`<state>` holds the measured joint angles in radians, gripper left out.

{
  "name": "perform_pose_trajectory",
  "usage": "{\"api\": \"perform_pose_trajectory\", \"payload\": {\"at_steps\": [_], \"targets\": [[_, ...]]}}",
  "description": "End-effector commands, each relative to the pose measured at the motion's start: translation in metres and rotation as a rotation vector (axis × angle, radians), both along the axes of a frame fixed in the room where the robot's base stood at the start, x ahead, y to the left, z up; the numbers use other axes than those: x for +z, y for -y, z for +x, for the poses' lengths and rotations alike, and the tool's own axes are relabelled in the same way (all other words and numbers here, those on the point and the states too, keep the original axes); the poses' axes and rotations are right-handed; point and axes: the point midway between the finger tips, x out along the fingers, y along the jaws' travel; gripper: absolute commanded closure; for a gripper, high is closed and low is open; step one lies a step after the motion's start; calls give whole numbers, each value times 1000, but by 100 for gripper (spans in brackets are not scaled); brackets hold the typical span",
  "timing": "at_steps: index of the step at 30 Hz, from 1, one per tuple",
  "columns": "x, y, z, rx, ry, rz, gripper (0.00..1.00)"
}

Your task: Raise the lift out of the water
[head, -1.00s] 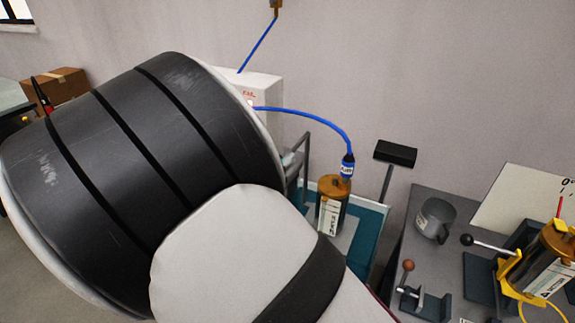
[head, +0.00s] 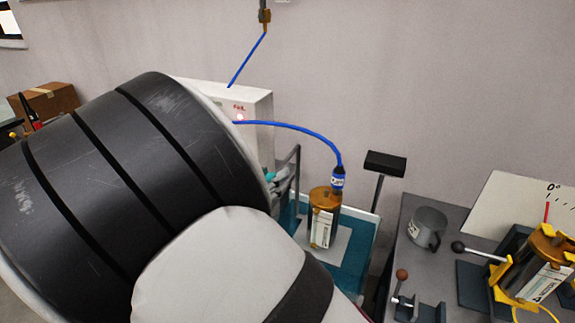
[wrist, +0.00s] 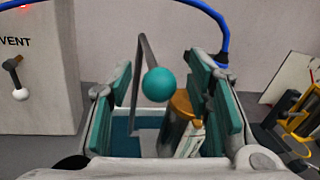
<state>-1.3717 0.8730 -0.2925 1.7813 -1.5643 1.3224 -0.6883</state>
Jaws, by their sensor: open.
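The lift's handle is a grey bent bar with a teal ball knob (wrist: 158,84) in the wrist view. The grey bar (head: 297,160) also shows at the left side of the tank in the head view. My gripper (wrist: 166,78) is open, with teal-padded fingers left and right of the knob in the picture. I cannot tell how deep the knob sits between them. The tank (head: 360,232) holds teal water. An amber canister (head: 324,218) with a white label stands upright on a pale plate in it. My arm hides much of the tank's left and front.
A blue tube (head: 300,129) runs from a white box (head: 258,110) to a blue-and-white cap on the canister. The box is marked VENT and has a small lever (wrist: 17,75). A bench at right holds a grey mug (head: 427,229) and another amber canister (head: 540,263) in yellow clamps.

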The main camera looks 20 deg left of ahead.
Motion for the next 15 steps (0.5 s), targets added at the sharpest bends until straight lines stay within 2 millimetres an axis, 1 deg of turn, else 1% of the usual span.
{"api": "perform_pose_trajectory", "payload": {"at_steps": [5, 12, 15], "targets": [[0, -9, -26, 5, -1, 1, 54], [0, -22, -74, 4, 0, 0, 54], [1, -26, -90, 4, 1, 1, 54]]}}
